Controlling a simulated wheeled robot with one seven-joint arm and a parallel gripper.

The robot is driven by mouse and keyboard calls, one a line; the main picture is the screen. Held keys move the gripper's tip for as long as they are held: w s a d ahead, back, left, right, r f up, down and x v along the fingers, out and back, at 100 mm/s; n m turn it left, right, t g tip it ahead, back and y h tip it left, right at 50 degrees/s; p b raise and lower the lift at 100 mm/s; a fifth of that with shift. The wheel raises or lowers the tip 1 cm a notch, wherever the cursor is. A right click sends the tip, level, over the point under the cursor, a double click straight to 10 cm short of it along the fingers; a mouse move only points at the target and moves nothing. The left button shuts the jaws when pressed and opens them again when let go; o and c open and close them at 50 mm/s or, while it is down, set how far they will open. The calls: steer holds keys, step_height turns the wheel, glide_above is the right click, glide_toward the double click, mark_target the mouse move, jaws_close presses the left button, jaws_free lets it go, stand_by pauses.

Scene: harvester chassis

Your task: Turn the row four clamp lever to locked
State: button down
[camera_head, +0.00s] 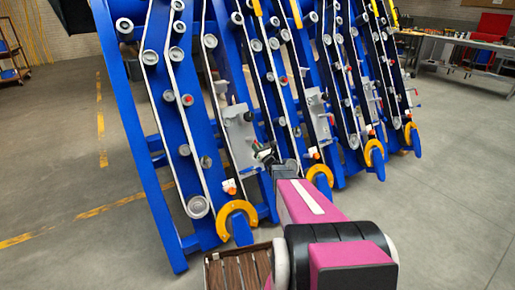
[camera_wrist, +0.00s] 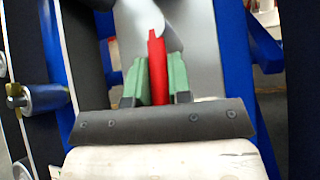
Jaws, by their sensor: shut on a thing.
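The red clamp lever (camera_wrist: 157,60) stands upright in the middle of the wrist view, in front of a grey metal plate (camera_wrist: 205,60). My gripper (camera_wrist: 158,80) has its green fingers on both sides of the lever and is shut on it. In the head view my gripper (camera_head: 265,154) is at the right edge of a grey plate (camera_head: 239,135) on a blue row frame.
Several slanted blue row frames (camera_head: 130,110) with belts and rollers stand side by side. Yellow-orange hooks (camera_head: 234,211) sit at their lower ends. A blue beam (camera_wrist: 240,80) runs close on the right of the wrist view. A workbench (camera_head: 470,45) stands far back right.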

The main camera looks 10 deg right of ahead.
steer(key=c, duration=1.1)
jaws_free()
steer(key=shift+o, duration=0.2)
steer(key=v, duration=1)
steer(key=shift+s+d, duration=0.15)
steer(key=shift+s, duration=0.2)
steer(key=shift+f, duration=0.1)
steer(key=s+a+r+n+g+y, duration=0.1)
steer(key=s+a+n+g+y, duration=0.1)
steer(key=s+a+n+g, duration=0.65)
steer(key=s+a+n+g+y, duration=0.1)
steer(key=s+a+n+g, duration=0.45)
steer(key=a+n, duration=0.5)
steer(key=s+d+r+n+g+h, duration=0.1)
steer(key=s+d+n+g+h, duration=0.1)
steer(key=s+n+h, duration=0.4)
steer(key=s+d+r+n+g+h, duration=0.1)
steer(key=s+d+n+g+h, duration=0.2)
steer(key=s+n+h, duration=0.3)
steer(key=s+n, duration=0.1)
steer(key=s, duration=0.1)
steer(key=shift+s+d+r+g, duration=0.15)
steer(key=shift+s+r+g, duration=0.1)
steer(key=shift+r+g, duration=0.15)
